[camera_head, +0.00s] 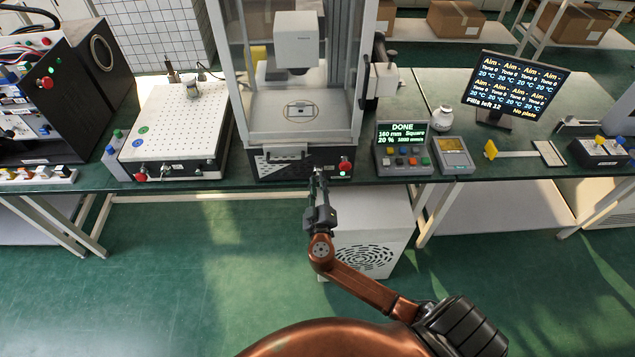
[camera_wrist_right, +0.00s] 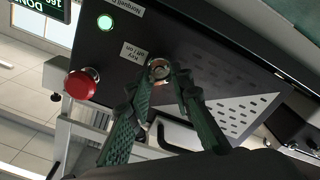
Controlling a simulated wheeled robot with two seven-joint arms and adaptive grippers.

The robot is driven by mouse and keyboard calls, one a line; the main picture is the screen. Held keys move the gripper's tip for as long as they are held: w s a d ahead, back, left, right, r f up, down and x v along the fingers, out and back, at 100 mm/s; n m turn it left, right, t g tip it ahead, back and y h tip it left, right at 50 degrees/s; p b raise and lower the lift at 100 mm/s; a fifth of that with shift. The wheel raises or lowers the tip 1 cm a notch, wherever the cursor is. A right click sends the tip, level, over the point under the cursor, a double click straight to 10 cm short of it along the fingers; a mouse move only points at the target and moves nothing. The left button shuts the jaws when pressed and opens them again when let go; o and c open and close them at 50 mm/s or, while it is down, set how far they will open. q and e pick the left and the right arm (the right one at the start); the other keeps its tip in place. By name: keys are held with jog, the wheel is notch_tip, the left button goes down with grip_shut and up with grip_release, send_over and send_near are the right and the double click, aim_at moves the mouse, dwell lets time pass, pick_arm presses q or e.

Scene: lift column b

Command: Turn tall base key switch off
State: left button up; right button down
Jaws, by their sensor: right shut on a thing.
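The key switch (camera_wrist_right: 159,67) is a small round metal part on the black front panel of the tall machine's base (camera_wrist_right: 205,50). A white label (camera_wrist_right: 133,52) beside it reads "Key off / on". My right gripper (camera_wrist_right: 163,82) has its fingertips at the switch, shut on the key. The fingers cover part of the key, so its exact angle is hard to tell. In the head view, the right gripper (camera_head: 318,177) reaches the front of the tall base (camera_head: 270,170) and hides the switch. My left gripper is not in view.
A red mushroom button (camera_wrist_right: 80,85) and a lit green lamp (camera_wrist_right: 105,22) are on the same panel near the switch. A metal handle (camera_head: 286,152) is on the machine front. A display box (camera_head: 403,135) reading "DONE" stands to the right. A white cabinet (camera_head: 375,230) is below.

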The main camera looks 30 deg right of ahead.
jog(key=n+p, duration=0.1)
jog(key=n, duration=0.4)
jog(key=shift+a, duration=0.1)
jog(key=shift+n+p, duration=0.85)
jog(key=shift+n, duration=1.55)
jog(key=shift+f, duration=0.1)
jog(key=c, duration=1.7)
grip_release()
jog(key=v, duration=1.2)
